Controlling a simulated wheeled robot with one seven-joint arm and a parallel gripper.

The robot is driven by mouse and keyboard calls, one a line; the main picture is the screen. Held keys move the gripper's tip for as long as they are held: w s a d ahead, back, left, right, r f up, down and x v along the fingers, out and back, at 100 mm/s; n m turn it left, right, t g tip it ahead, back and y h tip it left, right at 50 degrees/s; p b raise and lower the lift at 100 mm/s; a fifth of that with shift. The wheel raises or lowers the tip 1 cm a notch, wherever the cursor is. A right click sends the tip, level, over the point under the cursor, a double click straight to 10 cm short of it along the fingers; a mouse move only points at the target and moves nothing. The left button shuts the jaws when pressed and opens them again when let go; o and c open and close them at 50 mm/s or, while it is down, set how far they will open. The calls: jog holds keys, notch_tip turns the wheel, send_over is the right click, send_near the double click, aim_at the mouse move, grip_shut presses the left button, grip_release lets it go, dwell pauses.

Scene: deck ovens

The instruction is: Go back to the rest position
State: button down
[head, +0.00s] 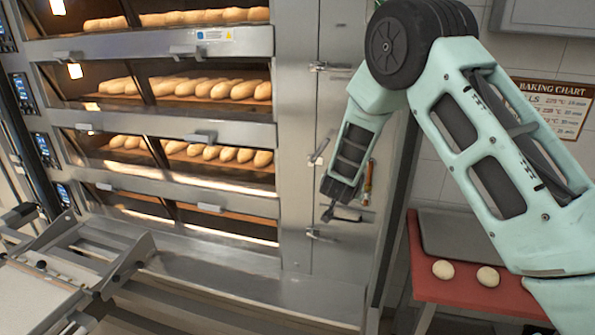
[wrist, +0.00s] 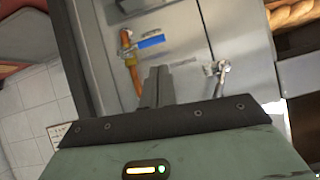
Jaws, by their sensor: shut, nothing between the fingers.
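My gripper (head: 343,213) hangs at the end of my pale green arm, in front of the metal side panel (head: 296,150) of the deck oven. It is shut and holds nothing. In the wrist view the closed fingers (wrist: 157,85) point toward the panel. A metal latch handle (wrist: 220,75) is right of the fingers there, and an orange pipe (wrist: 131,62) with a blue lever (wrist: 151,42) is left of them. I cannot tell how far the fingertips are from the panel.
The deck oven (head: 205,132) holds rows of loaves behind its glass doors. A loader frame (head: 75,260) stands at lower left. A baking chart (head: 555,105) hangs behind my arm.

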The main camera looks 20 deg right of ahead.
jog(key=shift+a, duration=0.1)
jog(key=s+a+n+g+y+b, duration=0.1)
jog(key=s+a+n+y+b, duration=0.35)
jog(key=a, duration=0.95)
jog(key=s+a+n+g+y+b, duration=0.45)
jog(key=s+a, duration=0.65)
jog(key=s, duration=0.5)
jog(key=s+d+f+n+g+h+b, duration=0.1)
jog(key=s+n+g+b, duration=0.1)
jog(key=s, duration=1)
jog(key=s+d+f+n+g+h+b, duration=0.1)
jog(key=s+n, duration=0.3)
jog(key=s, duration=0.8)
jog(key=shift+d+f+g+h+b, duration=0.3)
jog(key=shift+f+g+b, duration=0.25)
jog(key=shift+f+b, duration=0.25)
jog(key=shift+a+r, duration=0.1)
